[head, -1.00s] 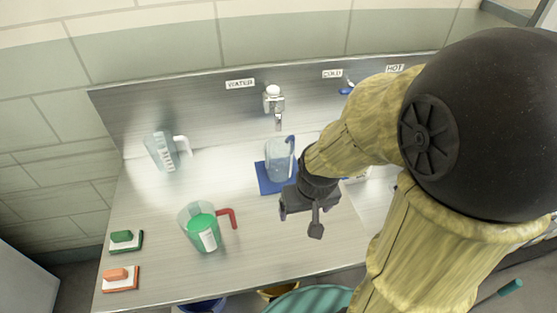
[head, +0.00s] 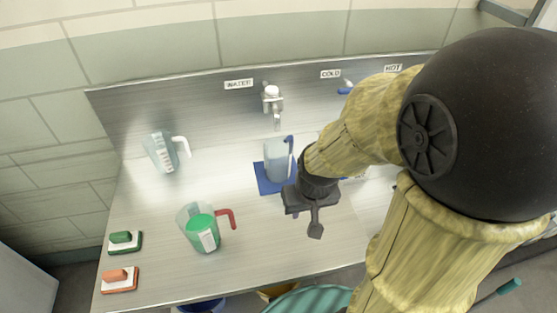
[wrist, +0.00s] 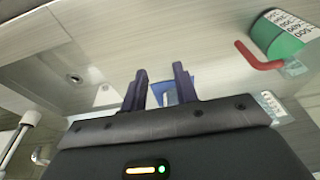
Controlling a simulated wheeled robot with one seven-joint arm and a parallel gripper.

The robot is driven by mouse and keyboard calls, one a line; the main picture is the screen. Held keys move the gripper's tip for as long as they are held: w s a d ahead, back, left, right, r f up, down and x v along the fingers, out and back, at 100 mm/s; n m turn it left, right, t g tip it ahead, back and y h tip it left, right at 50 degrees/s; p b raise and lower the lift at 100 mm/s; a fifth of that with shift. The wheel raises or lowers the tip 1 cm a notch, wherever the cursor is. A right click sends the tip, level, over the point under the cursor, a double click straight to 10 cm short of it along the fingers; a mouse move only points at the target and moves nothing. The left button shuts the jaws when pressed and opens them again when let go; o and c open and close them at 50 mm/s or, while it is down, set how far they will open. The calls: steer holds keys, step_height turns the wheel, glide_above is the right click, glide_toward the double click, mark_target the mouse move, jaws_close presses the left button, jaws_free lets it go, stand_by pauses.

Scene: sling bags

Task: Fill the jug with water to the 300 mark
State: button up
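A clear jug with a blue handle (head: 276,161) stands upright on a blue mat below the tap labelled WATER (head: 272,97). No water stream shows, and its level and marks are too small to read. My gripper (wrist: 160,85) is open in the wrist view, with a gap between its two dark fingers. Part of the blue mat (wrist: 186,82) and a pale strip show in and beside this gap. In the head view my gripper is just right of and nearer than the jug, and its fingertips are hidden. I cannot tell whether it touches the jug.
A white-handled jug (head: 161,152) and a red-handled jug with green contents (head: 202,229) stand to the left. A blue-levered COLD tap (head: 345,88) is right of the WATER tap. The counter's middle left is clear.

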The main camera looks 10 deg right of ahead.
jaws_close()
stand_by(1.2)
